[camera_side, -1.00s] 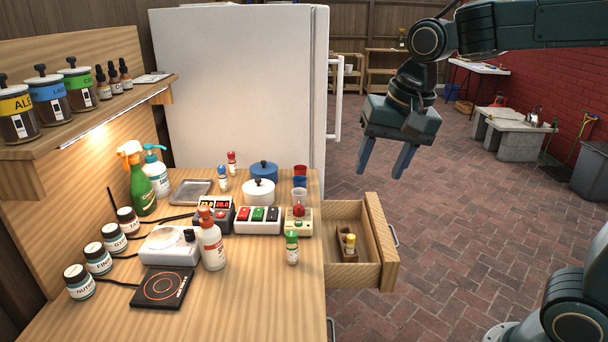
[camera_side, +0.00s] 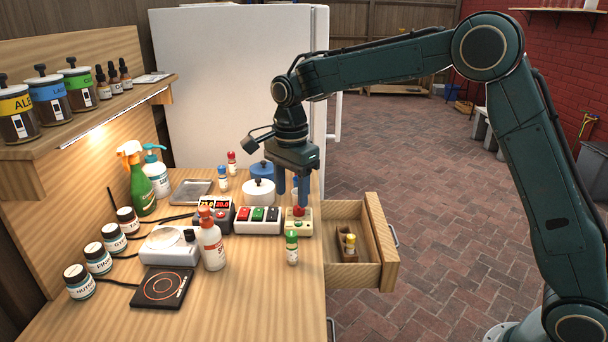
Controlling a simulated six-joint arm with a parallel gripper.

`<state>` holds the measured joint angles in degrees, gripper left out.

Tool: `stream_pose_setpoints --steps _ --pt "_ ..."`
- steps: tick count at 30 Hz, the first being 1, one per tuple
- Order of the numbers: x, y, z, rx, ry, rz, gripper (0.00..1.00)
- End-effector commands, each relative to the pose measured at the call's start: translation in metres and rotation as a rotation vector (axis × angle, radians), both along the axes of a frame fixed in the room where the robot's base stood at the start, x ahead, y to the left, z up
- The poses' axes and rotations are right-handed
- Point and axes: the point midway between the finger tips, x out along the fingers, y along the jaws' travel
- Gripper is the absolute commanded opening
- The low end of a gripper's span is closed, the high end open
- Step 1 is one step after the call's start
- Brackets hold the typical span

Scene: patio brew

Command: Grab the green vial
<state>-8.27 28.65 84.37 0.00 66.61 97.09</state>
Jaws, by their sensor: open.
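The green vial (camera_side: 292,247) is a small white-labelled bottle with a green cap. It stands upright on the wooden bench near its right edge, in front of the small box with the red button (camera_side: 299,222). My gripper (camera_side: 291,193) points down with its jaws open, above and behind the vial, over the area of the red-button box and the pots. The fingers appear apart from the vial. They hide part of the cups behind them.
A box with coloured buttons (camera_side: 257,221) and a white spray bottle (camera_side: 211,245) stand left of the vial. A blue pot (camera_side: 261,169) and a white pot (camera_side: 258,192) stand behind.

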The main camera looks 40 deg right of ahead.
Motion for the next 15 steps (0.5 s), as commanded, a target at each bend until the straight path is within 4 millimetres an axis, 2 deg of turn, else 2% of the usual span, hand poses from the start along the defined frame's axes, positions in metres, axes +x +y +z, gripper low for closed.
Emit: stream_pose_setpoints --steps 10,15 --pt "0.003 0.001 -0.007 -0.001 0.007 -0.021 0.51" --pt "0.003 0.001 -0.020 -0.001 0.009 -0.021 0.51"
